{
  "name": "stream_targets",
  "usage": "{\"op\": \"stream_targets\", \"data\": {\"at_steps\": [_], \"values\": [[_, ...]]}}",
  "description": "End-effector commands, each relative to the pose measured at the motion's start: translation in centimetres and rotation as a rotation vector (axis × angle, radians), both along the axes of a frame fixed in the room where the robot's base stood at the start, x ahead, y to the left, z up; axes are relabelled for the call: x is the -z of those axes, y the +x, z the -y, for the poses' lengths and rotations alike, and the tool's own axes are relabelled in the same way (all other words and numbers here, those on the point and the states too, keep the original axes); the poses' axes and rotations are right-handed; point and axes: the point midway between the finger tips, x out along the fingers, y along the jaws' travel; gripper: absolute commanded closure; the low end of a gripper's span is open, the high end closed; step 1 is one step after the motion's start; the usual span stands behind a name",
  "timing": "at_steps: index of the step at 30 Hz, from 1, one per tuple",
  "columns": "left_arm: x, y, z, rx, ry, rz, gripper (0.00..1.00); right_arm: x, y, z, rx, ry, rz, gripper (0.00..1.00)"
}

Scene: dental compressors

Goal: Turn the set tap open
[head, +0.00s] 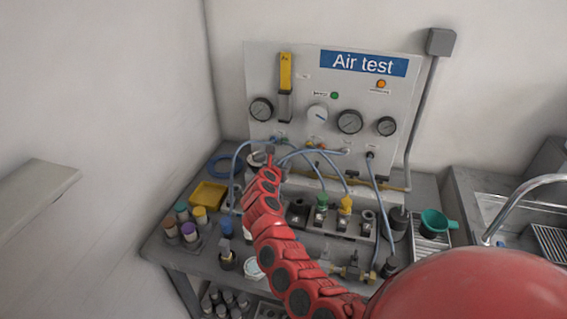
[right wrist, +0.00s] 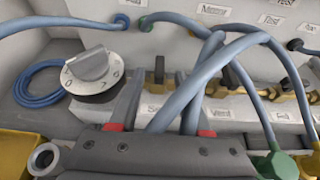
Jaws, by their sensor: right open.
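The set tap (right wrist: 159,70) is a small brass tap with a dark upright handle, on the brass manifold in the right wrist view. The label below it is partly covered, with only an "S" readable. My right gripper (right wrist: 158,82) is open, its two grey fingers on either side of the tap's line, with no clear contact. A blue hose crosses in front of the right finger. In the head view my right gripper (head: 269,156) is at the panel's lower left, and I cannot make out the set tap there. My left gripper is not in view.
A grey rotary knob (right wrist: 88,66) stands left of the fingers. Blue hoses (right wrist: 205,80) crowd the right side, before the vent tap. The Air test panel (head: 300,80) with gauges stands behind. A yellow tray (head: 208,194) and several capped bottles are at left on the bench.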

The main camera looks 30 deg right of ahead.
Motion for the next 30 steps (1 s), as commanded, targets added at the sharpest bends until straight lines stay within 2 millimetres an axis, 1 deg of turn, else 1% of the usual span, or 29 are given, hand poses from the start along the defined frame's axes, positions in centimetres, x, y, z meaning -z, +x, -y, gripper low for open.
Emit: {"op": "stream_targets", "data": {"at_steps": [1, 6, 12, 19, 27, 30], "values": [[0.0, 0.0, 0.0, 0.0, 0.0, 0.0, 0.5, 0.2, 0.5, 0.1, -0.007, -0.006, -0.003, 0.53], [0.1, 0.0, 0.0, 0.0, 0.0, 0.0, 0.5, 0.6, 1.2, 1.1, -0.005, -0.003, 0.0, 0.53], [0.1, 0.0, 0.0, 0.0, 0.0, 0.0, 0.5, 1.0, 1.4, 1.5, -0.001, 0.002, -0.001, 0.53], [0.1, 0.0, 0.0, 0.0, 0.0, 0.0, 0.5, 1.0, 1.4, 1.6, -0.001, 0.002, 0.0, 0.53], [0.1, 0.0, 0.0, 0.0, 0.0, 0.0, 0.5, 0.9, 1.4, 1.6, -0.001, 0.002, 0.0, 1.0], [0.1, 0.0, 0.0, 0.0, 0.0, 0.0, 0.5, 0.9, 1.4, 1.6, -0.001, 0.002, 0.0, 1.0]]}}
